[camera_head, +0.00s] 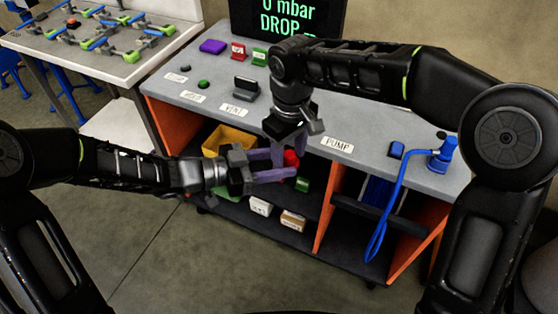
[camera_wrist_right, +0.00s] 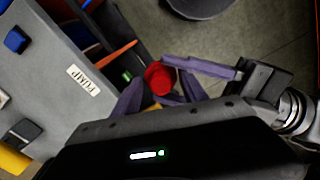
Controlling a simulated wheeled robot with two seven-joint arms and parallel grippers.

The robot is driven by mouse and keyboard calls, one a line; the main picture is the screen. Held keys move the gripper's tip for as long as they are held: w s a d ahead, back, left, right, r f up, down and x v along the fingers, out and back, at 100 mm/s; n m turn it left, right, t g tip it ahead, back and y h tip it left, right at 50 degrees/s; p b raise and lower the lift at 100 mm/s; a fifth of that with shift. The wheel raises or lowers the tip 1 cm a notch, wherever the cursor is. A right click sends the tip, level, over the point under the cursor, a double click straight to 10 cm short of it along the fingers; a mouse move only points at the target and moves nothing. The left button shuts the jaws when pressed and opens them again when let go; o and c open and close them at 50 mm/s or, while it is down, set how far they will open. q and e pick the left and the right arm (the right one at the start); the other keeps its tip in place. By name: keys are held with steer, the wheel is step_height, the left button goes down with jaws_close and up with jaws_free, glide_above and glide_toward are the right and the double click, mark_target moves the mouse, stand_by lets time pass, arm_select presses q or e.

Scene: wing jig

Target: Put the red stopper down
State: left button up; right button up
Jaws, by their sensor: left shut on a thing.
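The red stopper (camera_head: 291,158) is held in the air in front of the bench. It shows as a red round top in the right wrist view (camera_wrist_right: 159,77). My left gripper (camera_head: 287,164) reaches in from the left, with its purple fingers shut on the stopper. My right gripper (camera_head: 290,152) points down from above at the same spot. Its purple fingers are apart, on either side of the stopper in the right wrist view (camera_wrist_right: 160,84). The fingers of both grippers overlap in the pictures, so I cannot tell whether the right ones touch the stopper.
The grey bench top (camera_head: 362,167) carries a PUMP label (camera_head: 337,144), a blue pump with hose (camera_head: 442,155), and red, green and purple blocks at the back. A yellow bin (camera_head: 232,139) and small boxes (camera_head: 293,219) sit on shelves below. Bare bench lies around the labels.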

mark_target(289, 153)
arm_select(q)
steer(key=shift+w, duration=0.1)
arm_select(e)
steer(key=shift+o, duration=1.3)
steer(key=shift+s+a, duration=0.1)
step_height(289, 153, up, 6)
steer(key=shift+r, duration=0.8)
